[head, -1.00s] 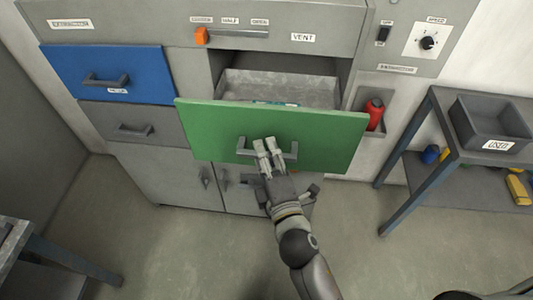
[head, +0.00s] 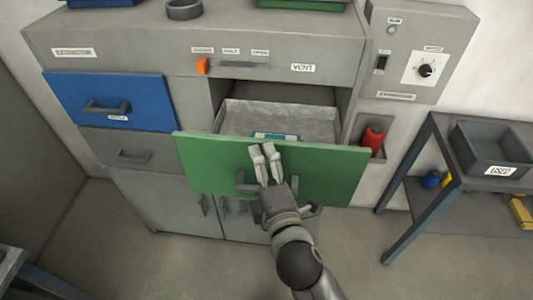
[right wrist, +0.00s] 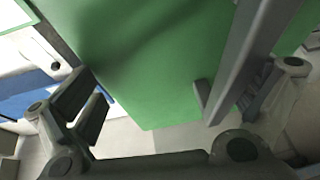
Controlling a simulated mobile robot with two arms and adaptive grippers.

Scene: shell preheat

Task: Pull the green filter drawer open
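The green filter drawer (head: 330,178) stands pulled out of the cabinet, its grey inside (head: 310,124) showing with a small teal item (head: 275,137) in it. Its grey handle (head: 245,183) is partly hidden by my right gripper (head: 265,150), whose fingers reach up in front of the green face, above the handle. In the right wrist view the right gripper's fingers (right wrist: 170,98) are spread apart, with the handle bar (right wrist: 245,55) running between them near the right finger. I cannot tell whether it touches. My left gripper is not in view.
An orange vent slider (head: 202,66) sits above. A red bottle (head: 372,138) stands in a side niche. A table with a dark bin (head: 490,150) is at right. Floor is clear in front.

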